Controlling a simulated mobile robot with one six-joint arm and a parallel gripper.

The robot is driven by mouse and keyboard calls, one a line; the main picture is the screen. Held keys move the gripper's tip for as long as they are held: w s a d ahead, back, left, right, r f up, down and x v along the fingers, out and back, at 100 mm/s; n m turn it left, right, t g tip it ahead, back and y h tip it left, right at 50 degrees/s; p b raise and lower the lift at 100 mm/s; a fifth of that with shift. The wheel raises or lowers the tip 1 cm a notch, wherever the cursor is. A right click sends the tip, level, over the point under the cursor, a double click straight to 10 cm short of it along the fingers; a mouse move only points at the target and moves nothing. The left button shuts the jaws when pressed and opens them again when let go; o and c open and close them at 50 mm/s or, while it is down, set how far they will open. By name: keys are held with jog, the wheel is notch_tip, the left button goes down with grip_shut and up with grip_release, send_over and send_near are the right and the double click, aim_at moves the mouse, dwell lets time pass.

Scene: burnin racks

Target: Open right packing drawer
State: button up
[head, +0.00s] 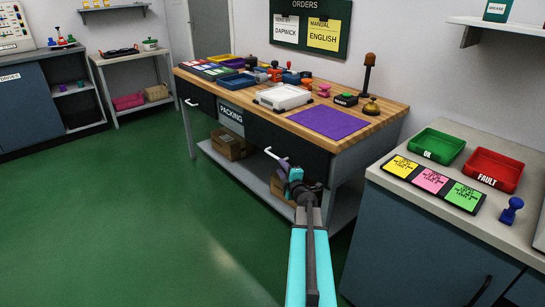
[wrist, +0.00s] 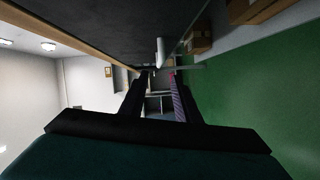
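The packing bench has a dark right drawer front (head: 300,150) under its wooden top, and it looks closed. Its pale bar handle (head: 275,154) sticks out from the front. In the wrist view the handle (wrist: 160,52) shows near the fingertips, with the dark drawer front (wrist: 90,30) alongside. My gripper (head: 285,166) is at the right end of the handle in the head view. In the wrist view my gripper (wrist: 157,76) has its two dark fingers apart with a gap between them. I cannot tell whether the handle lies between the fingers or touches them.
The left drawer handle (head: 192,103) and the PACKING sign (head: 231,115) are further left on the bench. Cardboard boxes (head: 230,144) stand on the lower shelf. A blue-grey cabinet (head: 420,220) with green and red trays is at the right. The green floor (head: 150,220) at left is clear.

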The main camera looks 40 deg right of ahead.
aim_at(273, 155)
jog(key=shift+b+x, duration=0.75)
jog(key=shift+x, duration=5.6)
jog(key=shift+r, duration=0.1)
grip_shut()
